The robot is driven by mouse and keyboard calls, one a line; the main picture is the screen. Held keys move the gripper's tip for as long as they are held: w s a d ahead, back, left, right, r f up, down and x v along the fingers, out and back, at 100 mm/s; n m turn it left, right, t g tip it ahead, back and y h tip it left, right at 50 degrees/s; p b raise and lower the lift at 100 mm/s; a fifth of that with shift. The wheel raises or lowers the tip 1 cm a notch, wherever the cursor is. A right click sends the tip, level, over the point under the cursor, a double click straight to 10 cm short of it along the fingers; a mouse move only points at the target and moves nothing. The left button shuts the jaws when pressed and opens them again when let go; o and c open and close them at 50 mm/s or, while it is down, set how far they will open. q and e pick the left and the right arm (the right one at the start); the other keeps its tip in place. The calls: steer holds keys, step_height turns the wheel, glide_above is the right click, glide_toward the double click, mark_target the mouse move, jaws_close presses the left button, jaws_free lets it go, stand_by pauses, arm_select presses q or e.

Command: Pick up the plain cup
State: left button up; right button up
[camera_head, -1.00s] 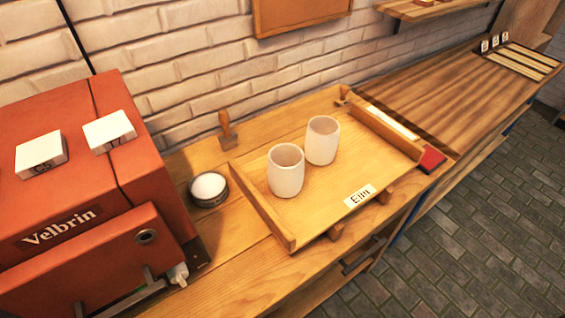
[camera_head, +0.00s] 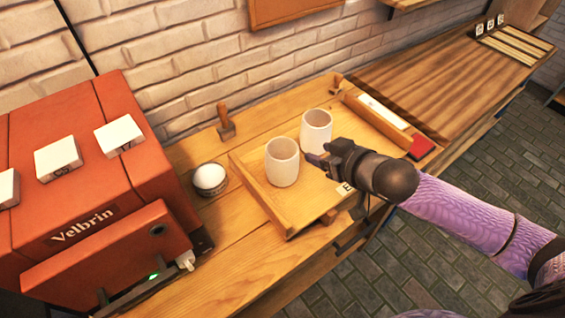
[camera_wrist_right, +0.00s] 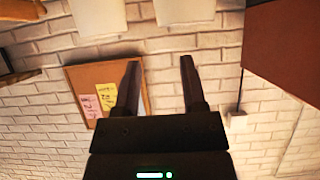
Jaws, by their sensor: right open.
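Two pale, handleless cups stand upright in the wooden tray (camera_head: 266,207): a left cup (camera_head: 282,164) and a right cup (camera_head: 315,126). Both look plain, and I cannot tell which is the one named. My right gripper (camera_head: 316,160) reaches in from the right, just in front of the right cup and right of the left cup. It holds nothing. In the right wrist view its two fingers (camera_wrist_right: 161,75) are spread apart, and two pale shapes, likely the cups, are cut off at the top edge. My left gripper is out of view.
A red Velbrin machine (camera_head: 90,175) with white blocks on top stands at the left. A small round pot (camera_head: 210,180) and a wooden-handled stamp (camera_head: 226,123) are beside the tray. A brick wall rises behind.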

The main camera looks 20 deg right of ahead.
mark_target(296, 145)
steer(key=b+x, duration=0.2)
steer(key=x, duration=0.7)
steer(key=shift+w+a+f, duration=0.1)
steer(key=shift+w, duration=0.1)
steer(key=shift+s, duration=0.1)
steer(key=shift+c, duration=0.4)
jaws_close()
stand_by(0.3)
